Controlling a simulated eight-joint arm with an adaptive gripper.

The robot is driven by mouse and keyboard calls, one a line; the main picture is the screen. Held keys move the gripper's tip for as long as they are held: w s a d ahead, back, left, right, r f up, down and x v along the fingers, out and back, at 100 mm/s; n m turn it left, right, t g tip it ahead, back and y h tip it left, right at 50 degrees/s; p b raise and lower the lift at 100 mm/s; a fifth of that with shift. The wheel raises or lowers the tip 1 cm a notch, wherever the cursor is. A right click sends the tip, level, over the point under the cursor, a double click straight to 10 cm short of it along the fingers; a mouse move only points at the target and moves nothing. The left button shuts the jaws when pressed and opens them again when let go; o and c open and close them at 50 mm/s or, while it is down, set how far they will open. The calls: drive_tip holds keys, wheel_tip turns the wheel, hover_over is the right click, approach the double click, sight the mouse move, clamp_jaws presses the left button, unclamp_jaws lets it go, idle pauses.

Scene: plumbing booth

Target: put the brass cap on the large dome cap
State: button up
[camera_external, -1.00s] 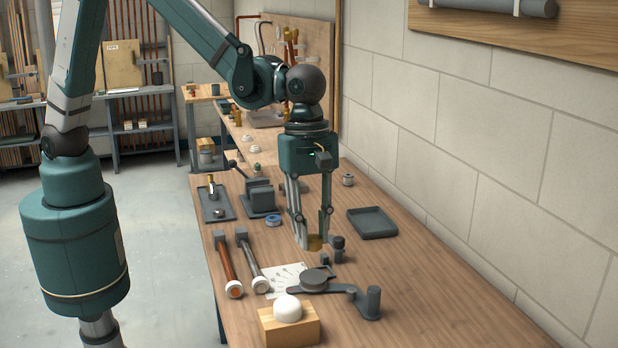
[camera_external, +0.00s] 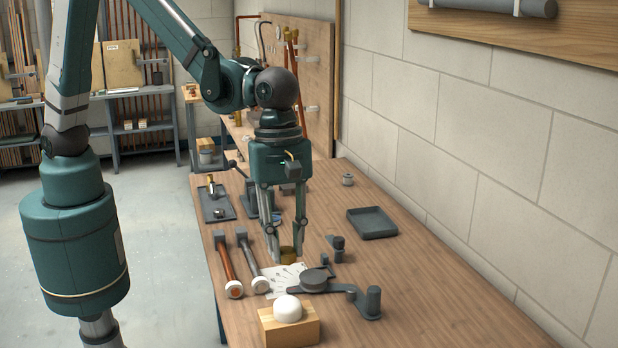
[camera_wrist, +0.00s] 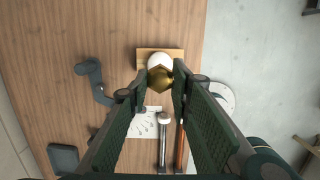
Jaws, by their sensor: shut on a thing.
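My gripper (camera_external: 286,256) is shut on the brass cap (camera_external: 287,253) and holds it above the table, over the paper sheet's back edge. In the wrist view the brass cap (camera_wrist: 160,79) sits between the fingertips and looks gold and faceted. The large dome cap (camera_external: 288,309) is white and round and rests on a wooden block (camera_external: 291,328) at the front of the table. In the wrist view the dome cap (camera_wrist: 160,60) shows just beyond the brass cap, partly hidden by it. The two caps are apart in the external view.
A dark swing-arm fixture (camera_external: 372,303) with a round plate stands right of the block. Two pipe-like tools (camera_external: 229,268) with white ends lie to the left. A paper sheet (camera_external: 283,281) lies behind the block. A dark tray (camera_external: 372,223) sits farther back right. The front right table is clear.

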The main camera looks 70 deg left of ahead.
drive_tip(key=shift+f, duration=2.65)
drive_tip(key=shift+f, duration=0.1)
drive_tip(key=shift+f, duration=2)
drive_tip(key=shift+f, duration=0.15)
drive_tip(key=o, duration=0.9)
drive_tip(key=shift+r, duration=0.2)
drive_tip(key=shift+a+r, duration=0.3)
drive_tip(key=shift+r, duration=1.65)
drive_tip(key=shift+a+r, duration=0.3)
drive_tip(key=shift+r, duration=1.7)
drive_tip(key=shift+a+r, duration=0.3)
drive_tip(key=shift+r, duration=1.65)
